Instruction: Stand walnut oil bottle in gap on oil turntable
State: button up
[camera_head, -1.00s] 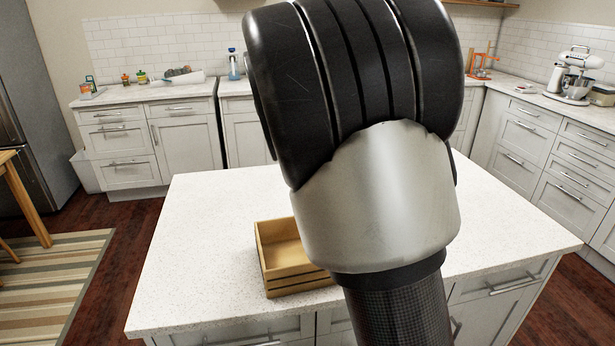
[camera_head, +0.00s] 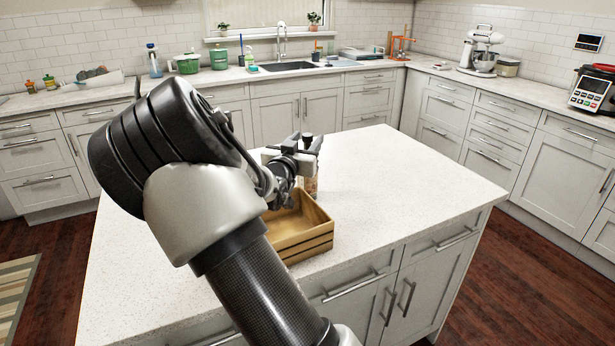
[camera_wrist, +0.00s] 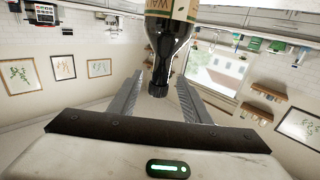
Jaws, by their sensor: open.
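The walnut oil bottle (camera_wrist: 163,45) shows in the wrist view with a cream label reading "WAL", dark glass and a dark cap. The picture is upside down there, so the cap points down. My gripper (camera_wrist: 158,84) is open, with one finger on each side of the bottle's neck and cap. In the head view the bottle (camera_head: 312,185) is partly hidden behind my gripper (camera_head: 306,150), near the wooden crate (camera_head: 308,243). I cannot tell whether it stands inside the crate or just behind it. No turntable is recognizable in either view.
The crate sits on a white island countertop (camera_head: 400,185), clear to the right. A device with a keypad (camera_head: 592,90) stands at the far right.

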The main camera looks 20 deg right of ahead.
jog(key=x, duration=0.4)
jog(key=shift+w+d+r, duration=0.15)
jog(key=shift+d, duration=0.1)
grip_shut()
dwell(1.2)
